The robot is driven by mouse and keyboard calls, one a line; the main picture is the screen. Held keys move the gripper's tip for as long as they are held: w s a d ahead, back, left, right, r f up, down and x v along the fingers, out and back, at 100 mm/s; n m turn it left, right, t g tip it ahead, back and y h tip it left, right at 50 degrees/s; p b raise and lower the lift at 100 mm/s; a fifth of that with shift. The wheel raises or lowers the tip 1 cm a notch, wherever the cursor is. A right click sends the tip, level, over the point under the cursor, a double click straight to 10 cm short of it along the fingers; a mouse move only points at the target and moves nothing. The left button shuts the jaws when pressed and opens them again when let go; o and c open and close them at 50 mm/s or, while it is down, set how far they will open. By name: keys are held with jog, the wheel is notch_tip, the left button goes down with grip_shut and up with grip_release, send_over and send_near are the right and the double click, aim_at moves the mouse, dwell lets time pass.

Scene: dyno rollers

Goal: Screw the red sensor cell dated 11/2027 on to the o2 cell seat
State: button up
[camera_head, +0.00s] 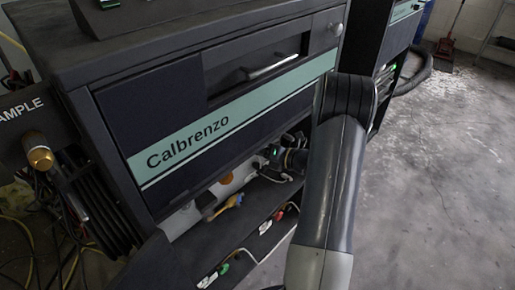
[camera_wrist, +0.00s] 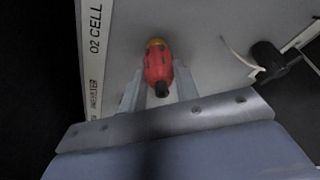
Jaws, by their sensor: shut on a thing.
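In the wrist view, a red sensor cell (camera_wrist: 158,68) with a dark near end is between the two fingers of my gripper (camera_wrist: 158,85), which is shut on it. A brass-yellow ring (camera_wrist: 156,43) shows at the cell's far end, against a grey panel. I cannot tell whether the ring belongs to the cell or to the seat, or whether the cell is seated. The printed label "O2 CELL" (camera_wrist: 95,28) runs up a white strip left of the cell. No date is readable.
In the wrist view, a black fitting (camera_wrist: 268,56) with a pale thin lead is at the right. In the head view, a dark "Calbrenzo" cabinet (camera_head: 185,190) stands over a low shelf with cables and fittings (camera_head: 232,203). The concrete floor (camera_head: 430,190) at right is clear.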

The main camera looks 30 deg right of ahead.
jog(key=m+p, duration=0.1)
jog(key=m+y+p, duration=0.1)
jog(key=m+p, duration=0.2)
jog(key=shift+r+t, duration=0.25)
jog(key=shift+t, duration=0.05)
jog(key=m+t+y+p, duration=0.1)
jog(key=m+p, duration=0.1)
jog(key=m, duration=0.1)
jog(key=shift+m, duration=0.3)
jog(key=m+t+p, duration=0.1)
jog(key=m, duration=0.3)
jog(key=shift+f+y+p, duration=0.1)
jog(key=shift+y+p, duration=0.2)
jog(key=shift+p, duration=0.05)
jog(key=m+t, duration=0.1)
jog(key=m, duration=0.2)
jog(key=m+t+p, duration=0.1)
jog(key=m, duration=0.2)
jog(key=shift+w, duration=0.15)
jog(key=shift+h, duration=0.4)
jog(key=o, duration=0.7)
jog(key=shift+d, duration=0.1)
jog(key=o, duration=0.4)
jog(key=shift+c, duration=0.2)
